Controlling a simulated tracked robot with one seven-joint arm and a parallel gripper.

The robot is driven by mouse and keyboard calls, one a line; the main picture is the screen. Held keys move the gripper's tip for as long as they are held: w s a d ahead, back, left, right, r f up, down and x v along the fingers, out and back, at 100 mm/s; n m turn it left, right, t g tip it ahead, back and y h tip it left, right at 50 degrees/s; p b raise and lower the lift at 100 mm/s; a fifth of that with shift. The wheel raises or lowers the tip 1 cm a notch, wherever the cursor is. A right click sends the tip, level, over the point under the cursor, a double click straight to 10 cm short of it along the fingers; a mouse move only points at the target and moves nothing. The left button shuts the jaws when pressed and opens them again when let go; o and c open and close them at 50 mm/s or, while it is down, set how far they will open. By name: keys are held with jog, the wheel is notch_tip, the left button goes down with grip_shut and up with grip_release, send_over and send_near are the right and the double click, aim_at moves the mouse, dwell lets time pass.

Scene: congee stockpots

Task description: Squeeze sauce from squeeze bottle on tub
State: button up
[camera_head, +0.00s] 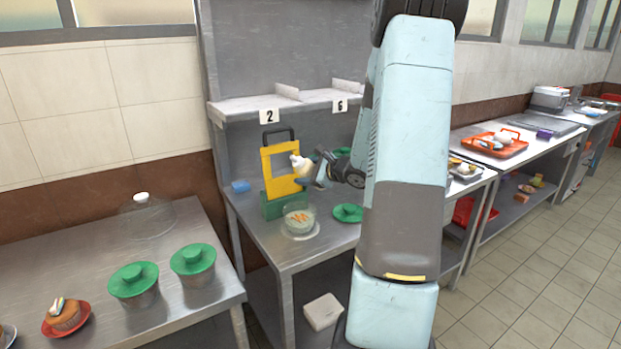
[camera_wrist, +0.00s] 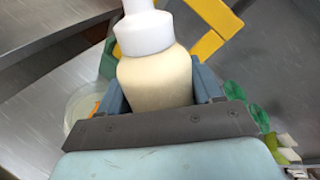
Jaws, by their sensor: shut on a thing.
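My gripper (camera_head: 315,177) is shut on a squeeze bottle (camera_head: 298,164) with a cream body and white cap. In the wrist view, the squeeze bottle (camera_wrist: 155,80) sits between the two blue-grey fingers of my gripper (camera_wrist: 160,95). The head view shows the bottle raised above the table and tilted, its white tip to the upper left. A clear tub (camera_head: 299,220) with orange pieces inside stands on the table below the bottle. Part of the tub (camera_wrist: 82,106) shows left of the gripper in the wrist view. I cannot see any sauce coming out.
A yellow and green rack (camera_head: 270,190) stands behind the tub. A green lid (camera_head: 347,213) lies right of the tub. Green-lidded pots (camera_head: 134,284) and a glass dome (camera_head: 146,218) stand on the left table. A red tray (camera_head: 495,143) is on the far counter.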

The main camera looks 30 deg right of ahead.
jog(key=a+r+m+y, duration=0.1)
jog(key=r+m, duration=0.1)
jog(key=r, duration=0.1)
jog(key=a+r+m+t+y, duration=0.1)
jog(key=r+m, duration=0.1)
jog(key=r, duration=0.2)
jog(key=a+r+m+t+y, duration=0.1)
jog(key=a+r+m, duration=0.1)
jog(key=r, duration=0.2)
jog(key=shift+r+m, duration=0.25)
jog(key=shift+m, duration=0.15)
dwell(0.4)
